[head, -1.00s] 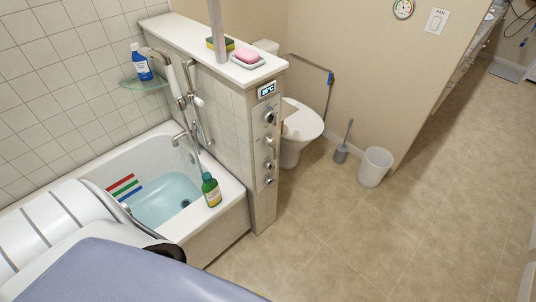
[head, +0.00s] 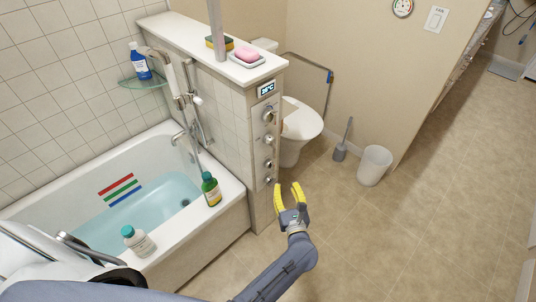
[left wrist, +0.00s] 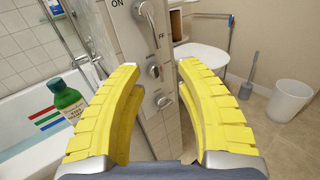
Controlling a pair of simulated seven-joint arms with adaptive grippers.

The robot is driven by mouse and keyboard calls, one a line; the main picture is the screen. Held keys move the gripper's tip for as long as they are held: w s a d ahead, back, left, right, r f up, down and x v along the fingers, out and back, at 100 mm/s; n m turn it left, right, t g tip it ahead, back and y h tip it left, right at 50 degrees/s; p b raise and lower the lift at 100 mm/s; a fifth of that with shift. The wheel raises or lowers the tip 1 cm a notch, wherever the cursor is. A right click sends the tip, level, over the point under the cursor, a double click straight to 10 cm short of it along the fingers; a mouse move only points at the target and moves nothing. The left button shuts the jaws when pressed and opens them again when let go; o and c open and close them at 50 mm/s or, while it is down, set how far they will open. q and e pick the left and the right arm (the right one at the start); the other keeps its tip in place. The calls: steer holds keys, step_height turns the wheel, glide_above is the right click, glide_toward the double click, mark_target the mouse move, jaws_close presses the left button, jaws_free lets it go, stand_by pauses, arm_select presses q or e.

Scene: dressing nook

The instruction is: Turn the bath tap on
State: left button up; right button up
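The bath tap's spout (head: 178,136) sticks out over the tub from the tiled half wall. A control panel on the wall's end has several chrome knobs in a column (head: 269,116), under a small digital display (head: 266,89). In the left wrist view, the upper knob (left wrist: 143,10) has "ON" and part of "OFF" beside it. A middle lever knob (left wrist: 153,70) and a lower knob (left wrist: 163,101) show between my fingers. My left gripper (head: 288,187), with yellow fingers, is open and empty, in front of the panel's lower end and apart from it. My right gripper is not in view.
The tub (head: 235,187) holds blue water. Toilet (head: 300,125), brush (head: 341,150) and white bin (head: 375,166) are behind the panel. The floor to the right is clear.

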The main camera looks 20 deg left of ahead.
mark_target(275, 155)
arm_select(q)
steer(key=shift+n, duration=0.7)
steer(key=x, duration=1.7)
steer(key=shift+a+f, duration=0.25)
steer(key=shift+a, duration=0.25)
jaws_close()
steer(key=shift+s, duration=0.1)
